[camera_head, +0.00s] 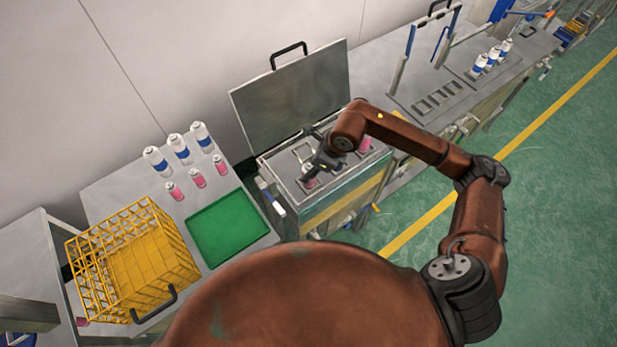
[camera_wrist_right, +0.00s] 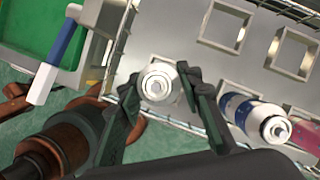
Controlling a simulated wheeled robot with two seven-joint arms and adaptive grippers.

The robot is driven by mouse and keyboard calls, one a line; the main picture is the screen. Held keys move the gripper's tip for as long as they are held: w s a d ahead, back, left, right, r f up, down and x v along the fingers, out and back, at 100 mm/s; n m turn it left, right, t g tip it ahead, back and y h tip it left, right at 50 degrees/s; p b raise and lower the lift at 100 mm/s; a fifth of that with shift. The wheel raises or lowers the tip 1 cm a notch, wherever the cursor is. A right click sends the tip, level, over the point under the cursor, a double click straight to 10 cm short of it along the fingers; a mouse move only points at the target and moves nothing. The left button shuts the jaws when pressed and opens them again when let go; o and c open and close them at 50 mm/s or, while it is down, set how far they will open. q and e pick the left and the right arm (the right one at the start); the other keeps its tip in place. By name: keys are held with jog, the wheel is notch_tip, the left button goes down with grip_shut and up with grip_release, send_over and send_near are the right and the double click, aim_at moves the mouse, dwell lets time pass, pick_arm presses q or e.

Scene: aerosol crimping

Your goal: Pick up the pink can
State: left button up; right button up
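My right gripper (camera_head: 318,160) reaches down into the open metal box from the right. A pink can (camera_head: 310,181) stands in the box just below it. In the wrist view a round can top (camera_wrist_right: 158,82) sits between the two fingers of my right gripper (camera_wrist_right: 159,86). The fingers are close on both sides of it, and I cannot tell whether they press on it. A second pink can (camera_head: 365,145) shows in the box, partly hidden by my arm. Three pink cans (camera_head: 197,178) stand on the left table. My left gripper is not in view.
The box's raised lid (camera_head: 290,95) stands behind my gripper. White-and-blue cans (camera_head: 180,148), a green tray (camera_head: 228,228) and a yellow wire basket (camera_head: 140,258) are on the left table. More white-and-blue cans (camera_head: 492,56) stand at the far right bench.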

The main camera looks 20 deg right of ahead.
grip_shut()
jog(key=shift+r, duration=0.15)
dwell(0.4)
